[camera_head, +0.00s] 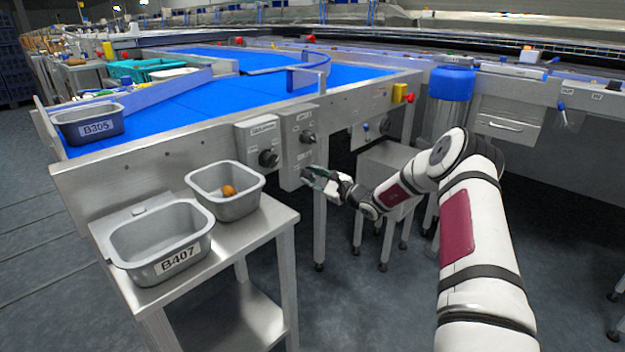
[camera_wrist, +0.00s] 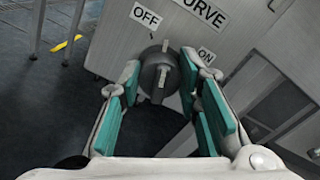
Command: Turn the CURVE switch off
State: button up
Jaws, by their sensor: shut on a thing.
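The bar points upward, between the labels and nearer OFF. My gripper (camera_wrist: 158,82) has its teal-padded fingers on either side of the knob, shut on it. In the head view, my gripper (camera_head: 314,177) is at the lower knob of the right switch box, partly covering it.
Another knob (camera_head: 307,138) sits just above on the same box, and a second switch box (camera_head: 258,144) is to the left. A steel stand (camera_head: 262,226) with grey bins is at lower left. A yellow-and-red button (camera_head: 400,93) is to the right.

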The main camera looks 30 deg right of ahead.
jog(key=n+b, duration=0.2)
jog(key=n, duration=0.3)
jog(key=shift+b, duration=0.3)
dwell(0.4)
jog(key=o, duration=1.1)
jog(key=shift+o, duration=0.2)
jog(key=v, duration=1.2)
